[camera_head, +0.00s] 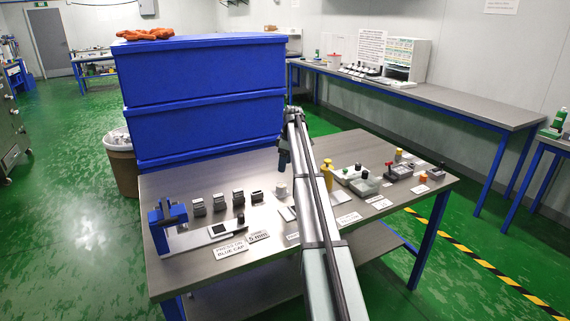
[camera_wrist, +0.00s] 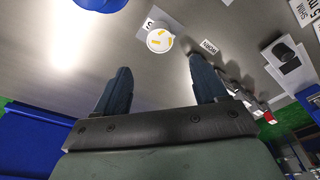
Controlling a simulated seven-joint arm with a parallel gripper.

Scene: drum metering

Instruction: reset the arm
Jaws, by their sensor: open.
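My gripper shows in the wrist view (camera_wrist: 160,68) with its two dark fingers spread wide and nothing between them. In the head view my gripper (camera_head: 284,163) points down above the metal table (camera_head: 200,262), held up by my arm, which crosses the middle of the picture. In the wrist view a round white container (camera_wrist: 160,40) with yellow pieces inside lies just beyond the fingertips, apart from them. It is likely the small white cylinder (camera_head: 281,190) below my gripper in the head view.
Stacked blue bins (camera_head: 205,105) rise behind the table, close to my gripper. A blue fixture (camera_head: 168,223) and several small grey blocks stand on the left.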

